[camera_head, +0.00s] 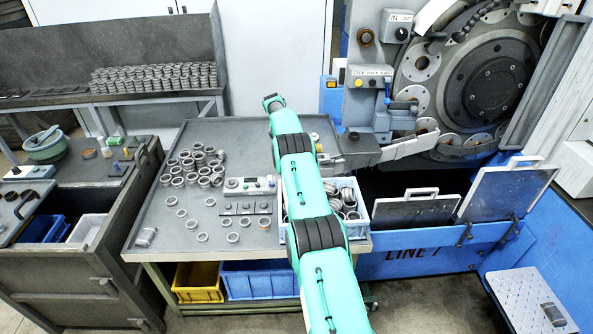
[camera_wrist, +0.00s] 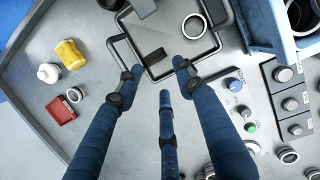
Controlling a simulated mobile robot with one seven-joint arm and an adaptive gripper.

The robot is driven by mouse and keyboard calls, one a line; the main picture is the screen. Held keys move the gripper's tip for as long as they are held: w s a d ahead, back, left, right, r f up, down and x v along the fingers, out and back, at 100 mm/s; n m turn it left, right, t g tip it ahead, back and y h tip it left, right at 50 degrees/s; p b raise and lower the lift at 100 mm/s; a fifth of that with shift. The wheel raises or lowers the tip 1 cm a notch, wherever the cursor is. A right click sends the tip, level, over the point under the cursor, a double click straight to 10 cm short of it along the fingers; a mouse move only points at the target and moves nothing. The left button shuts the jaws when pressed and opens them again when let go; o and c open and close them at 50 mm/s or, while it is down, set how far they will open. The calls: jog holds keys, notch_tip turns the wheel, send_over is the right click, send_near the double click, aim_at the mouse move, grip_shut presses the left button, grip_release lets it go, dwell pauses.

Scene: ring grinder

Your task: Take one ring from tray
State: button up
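In the wrist view my gripper (camera_wrist: 157,82) is open and empty, its dark blue fingers spread apart. The tips are over a small grey tray (camera_wrist: 160,18) with a black tubular frame. One metal ring (camera_wrist: 194,27) lies near the tray's right side, just beyond the right fingertip and apart from it. I cannot tell the gripper's height above the tray. In the head view my teal arm crosses the table, and the gripper and this tray are hidden or not clear there. Many loose rings (camera_head: 203,171) lie on the table's left part.
A blue-edged bin (camera_head: 361,213) of rings stands right of my arm; part shows in the wrist view (camera_wrist: 262,22). A control box (camera_head: 250,186) sits mid-table. A yellow item (camera_wrist: 70,54), white bottle (camera_wrist: 48,73) and red block (camera_wrist: 60,110) lie left. The grinder (camera_head: 490,88) stands behind right.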

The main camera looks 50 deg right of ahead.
jog(key=shift+w+r, duration=0.1)
jog(key=shift+r, duration=0.35)
jog(key=shift+o, duration=0.5)
jog(key=shift+o, duration=1.3)
jog(key=s+m+t, duration=0.1)
jog(key=s+m, duration=0.1)
jog(key=m, duration=0.4)
jog(key=s+m+t+b, duration=0.1)
jog(key=s+m+t, duration=0.1)
jog(key=m, duration=0.5)
jog(key=s+m+t, duration=0.1)
jog(key=s+m, duration=0.1)
jog(key=m, duration=0.5)
jog(key=shift+d+f+t+h+b, duration=0.15)
jog(key=shift+f+t+h+b, duration=0.2)
jog(key=shift+f+t+h, duration=0.05)
